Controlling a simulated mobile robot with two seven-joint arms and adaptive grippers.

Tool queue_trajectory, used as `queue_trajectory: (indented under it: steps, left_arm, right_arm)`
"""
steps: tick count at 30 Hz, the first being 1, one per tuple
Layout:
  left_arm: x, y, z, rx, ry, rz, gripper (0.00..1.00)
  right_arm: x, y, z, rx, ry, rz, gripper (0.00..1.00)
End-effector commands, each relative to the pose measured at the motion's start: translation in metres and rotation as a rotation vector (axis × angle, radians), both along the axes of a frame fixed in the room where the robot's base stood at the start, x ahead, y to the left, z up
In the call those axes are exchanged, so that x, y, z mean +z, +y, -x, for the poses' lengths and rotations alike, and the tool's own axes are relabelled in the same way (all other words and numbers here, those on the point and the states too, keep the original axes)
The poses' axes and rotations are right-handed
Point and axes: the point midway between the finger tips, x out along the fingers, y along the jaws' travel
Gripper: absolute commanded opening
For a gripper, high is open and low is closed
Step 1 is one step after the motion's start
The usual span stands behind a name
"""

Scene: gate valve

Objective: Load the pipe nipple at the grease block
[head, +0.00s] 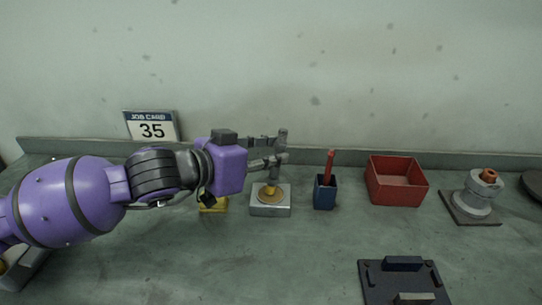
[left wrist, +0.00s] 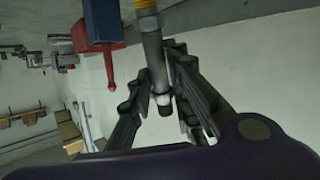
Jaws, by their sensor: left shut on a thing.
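My left gripper (head: 268,162) is shut on the pipe nipple (head: 281,142), a slim grey tube held roughly upright. The grease block (head: 258,209), a light grey block with a tan disc on top, is directly below the gripper. A yellow piece shows just above the disc; I cannot tell whether the nipple touches the grease. My right gripper is not in view.
A blue cup (head: 325,194) with a red-handled tool (head: 330,163) and a red bin (head: 397,190) stand right of the block. A grey valve body (head: 479,200) is far right. A dark plate fixture (head: 385,282) lies at front right. A yellow block (head: 213,206) sits left.

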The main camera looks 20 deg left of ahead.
Motion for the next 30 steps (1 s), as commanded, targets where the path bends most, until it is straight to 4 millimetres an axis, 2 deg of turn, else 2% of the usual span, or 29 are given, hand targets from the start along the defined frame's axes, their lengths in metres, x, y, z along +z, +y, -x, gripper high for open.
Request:
queue_trajectory:
  steps: [18,30]
  left_arm:
    - [-0.0033,0.0002,0.0006,0.001,0.007,-0.001,0.00]
    - [-0.0046,0.0003,0.0008,0.001,0.008,-0.001,0.00]
  right_arm:
    - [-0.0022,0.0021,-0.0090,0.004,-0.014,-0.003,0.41]
    - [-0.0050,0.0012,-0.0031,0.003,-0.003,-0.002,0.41]
